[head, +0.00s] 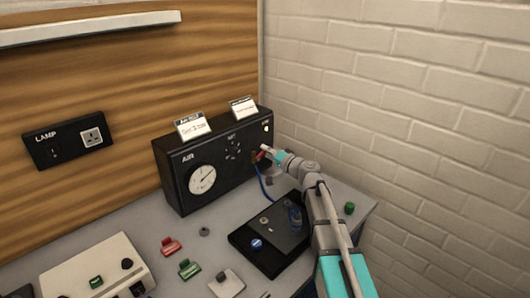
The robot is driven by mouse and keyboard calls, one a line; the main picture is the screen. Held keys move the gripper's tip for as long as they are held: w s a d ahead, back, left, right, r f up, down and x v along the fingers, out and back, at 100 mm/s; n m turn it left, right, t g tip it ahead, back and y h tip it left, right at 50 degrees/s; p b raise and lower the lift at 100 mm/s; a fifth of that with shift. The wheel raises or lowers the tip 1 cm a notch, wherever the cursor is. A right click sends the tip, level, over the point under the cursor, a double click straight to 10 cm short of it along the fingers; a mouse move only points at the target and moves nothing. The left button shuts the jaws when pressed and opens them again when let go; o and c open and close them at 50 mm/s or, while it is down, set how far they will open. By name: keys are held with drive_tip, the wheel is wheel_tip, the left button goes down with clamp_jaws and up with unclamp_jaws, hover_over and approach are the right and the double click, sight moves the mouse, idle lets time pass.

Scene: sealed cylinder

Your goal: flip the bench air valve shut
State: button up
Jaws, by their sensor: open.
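The black air box (180,190) stands at the back of the bench. It has a round white gauge (202,179) on its front, marked AIR. A small red part (259,156), which looks like the valve lever, shows at the right end of the box front. A blue hose (264,188) hangs below it. My gripper (266,151) is at this red part, coming from the right. It is small in the picture and partly covers the valve. I cannot tell whether the fingers touch the lever or which way the lever points.
A black fixture (262,255) with a blue cylindrical part (294,217) lies below my arm. A red clip (170,246), a green clip (189,268) and a cream box (75,278) are at the front left. A green knob (349,208) is right. A brick wall bounds the right.

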drive_tip(key=shift+w+a, duration=0.3)
drive_tip(key=shift+w, duration=0.05)
clamp_jaws()
